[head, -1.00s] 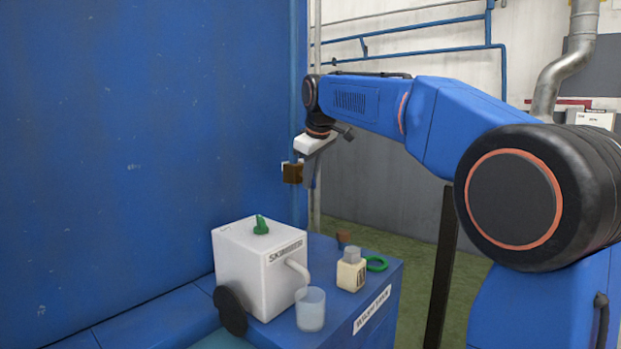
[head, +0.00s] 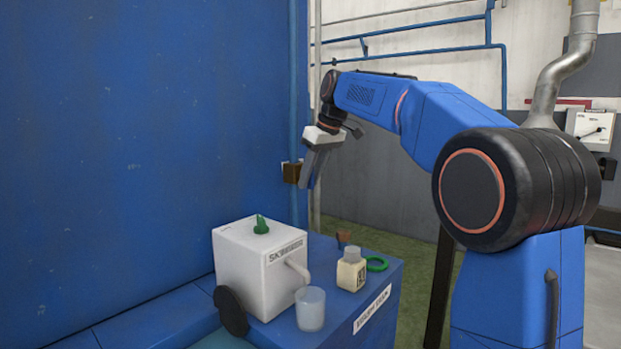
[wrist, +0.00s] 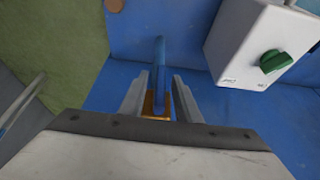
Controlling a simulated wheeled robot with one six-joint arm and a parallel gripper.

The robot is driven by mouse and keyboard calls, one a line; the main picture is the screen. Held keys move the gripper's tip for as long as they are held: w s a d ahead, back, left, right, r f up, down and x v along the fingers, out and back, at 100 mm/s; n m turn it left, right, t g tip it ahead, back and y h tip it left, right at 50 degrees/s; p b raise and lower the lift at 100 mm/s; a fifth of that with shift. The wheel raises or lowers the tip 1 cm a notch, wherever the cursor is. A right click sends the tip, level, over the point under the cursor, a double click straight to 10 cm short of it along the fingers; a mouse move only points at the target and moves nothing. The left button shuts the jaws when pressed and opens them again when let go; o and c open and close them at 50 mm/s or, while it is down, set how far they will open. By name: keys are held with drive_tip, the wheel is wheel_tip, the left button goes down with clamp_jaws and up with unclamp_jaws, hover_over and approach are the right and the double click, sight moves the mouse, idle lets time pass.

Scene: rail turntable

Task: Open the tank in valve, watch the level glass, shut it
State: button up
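My gripper (head: 308,182) hangs beside the blue wall, above the far end of the blue bench. In the wrist view its two fingers (wrist: 160,78) are apart. A blue bar (wrist: 159,58) shows between them, with an orange piece (wrist: 150,105) near its lower end. I see gaps beside the bar, so nothing looks gripped. In the head view a brown block (head: 290,172) sits by the vertical blue pipe, just left of the fingers. I cannot tell whether it is the tank in valve. No level glass is clearly identifiable.
A white box (head: 240,272) with a green knob (head: 261,225) stands on the blue bench (head: 385,275). Nearby are a translucent cup (head: 310,310), a small bottle (head: 351,272), a green ring (head: 376,263) and a brown piece (head: 343,236). A lever box (head: 590,128) hangs at right.

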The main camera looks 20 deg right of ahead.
drive_tip(key=v, duration=1.7)
drive_tip(key=shift+r, duration=0.15)
drive_tip(key=shift+s, duration=0.1)
drive_tip(key=s+d+f+m+h, duration=0.1)
drive_tip(key=s+f+m, duration=0.2)
drive_tip(key=s+f, duration=1.6)
drive_tip(key=s+d+f+m+t+h, duration=0.1)
drive_tip(key=s+f+m, duration=0.3)
drive_tip(key=s+f, duration=1.5)
wheel_tip(320, 180, down, 8)
drive_tip(key=shift+d+r+h, duration=0.1)
drive_tip(key=shift+d+h, duration=0.3)
drive_tip(key=shift+d, duration=0.1)
drive_tip(key=shift+s, duration=0.15)
